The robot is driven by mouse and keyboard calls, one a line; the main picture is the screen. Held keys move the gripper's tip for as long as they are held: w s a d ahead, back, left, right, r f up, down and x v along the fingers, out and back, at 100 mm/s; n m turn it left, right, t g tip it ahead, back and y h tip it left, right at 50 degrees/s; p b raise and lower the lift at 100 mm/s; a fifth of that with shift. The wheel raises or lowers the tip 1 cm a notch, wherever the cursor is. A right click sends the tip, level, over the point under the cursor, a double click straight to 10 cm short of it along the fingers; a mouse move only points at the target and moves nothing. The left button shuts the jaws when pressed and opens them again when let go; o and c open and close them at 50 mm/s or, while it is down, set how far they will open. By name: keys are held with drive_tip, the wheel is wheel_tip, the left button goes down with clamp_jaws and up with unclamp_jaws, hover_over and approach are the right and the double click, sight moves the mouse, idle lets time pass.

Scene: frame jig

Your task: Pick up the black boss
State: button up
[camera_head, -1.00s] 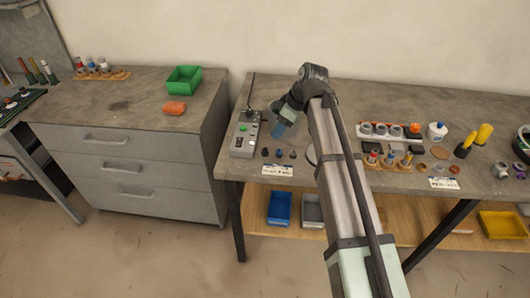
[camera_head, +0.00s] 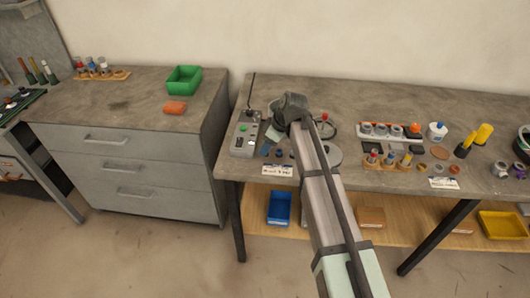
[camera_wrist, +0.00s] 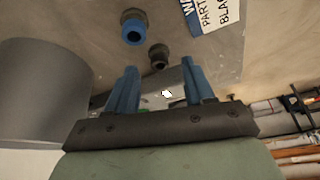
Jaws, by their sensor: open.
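A dark, black-looking boss (camera_wrist: 158,56) shows in the wrist view just beyond my fingertips, near the gap between them. A blue ring-like boss (camera_wrist: 133,27) stands beside it, farther from my gripper. My gripper (camera_wrist: 157,75) is open, with two blue fingers apart and nothing between them. In the head view small bosses (camera_head: 265,151) stand at the front left of the right bench, partly hidden by my arm. My wrist is above and behind them, and the fingers are hard to make out there.
A grey control box (camera_head: 244,140) with buttons stands left of the bosses. A white label (camera_head: 277,170) lies at the bench front; its print shows in the wrist view (camera_wrist: 206,14). A large grey cylinder (camera_wrist: 40,85) fills the wrist view's left. Blocks and a white bottle (camera_head: 437,131) stand right.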

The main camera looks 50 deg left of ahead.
drive_tip(key=shift+x, duration=0.9)
drive_tip(key=shift+c, duration=0.3)
clamp_jaws()
